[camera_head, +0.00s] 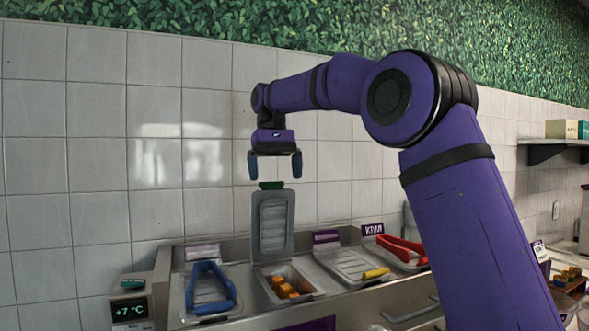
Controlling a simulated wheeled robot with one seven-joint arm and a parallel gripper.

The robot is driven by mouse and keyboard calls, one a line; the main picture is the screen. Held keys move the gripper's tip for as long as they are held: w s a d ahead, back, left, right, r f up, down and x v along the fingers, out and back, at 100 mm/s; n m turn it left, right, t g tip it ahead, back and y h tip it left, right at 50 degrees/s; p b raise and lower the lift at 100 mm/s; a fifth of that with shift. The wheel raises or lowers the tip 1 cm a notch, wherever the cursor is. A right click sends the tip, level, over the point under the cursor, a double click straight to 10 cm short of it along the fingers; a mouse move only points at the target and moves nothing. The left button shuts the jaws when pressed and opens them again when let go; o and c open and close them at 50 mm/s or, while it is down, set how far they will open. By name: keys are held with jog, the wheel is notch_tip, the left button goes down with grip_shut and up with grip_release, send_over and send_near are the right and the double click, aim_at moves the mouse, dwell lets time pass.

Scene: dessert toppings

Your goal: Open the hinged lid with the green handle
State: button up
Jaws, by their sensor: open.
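The hinged lid (274,225) is a grey panel that stands upright, tipped back at the rear of its container. Its green handle (271,185) is at the top edge of the raised lid. The container (262,273) below it is uncovered and holds several orange-brown pieces (284,287). My gripper (274,166) points down just above the green handle, with its two fingers spread apart and nothing between them. The fingertips appear a little above the handle and clear of it.
A temperature display (130,308) stands at far left. A tiled wall (95,160) is behind.

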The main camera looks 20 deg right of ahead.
jog(key=s+r, duration=0.1)
jog(key=s, duration=1)
jog(key=shift+s, duration=0.1)
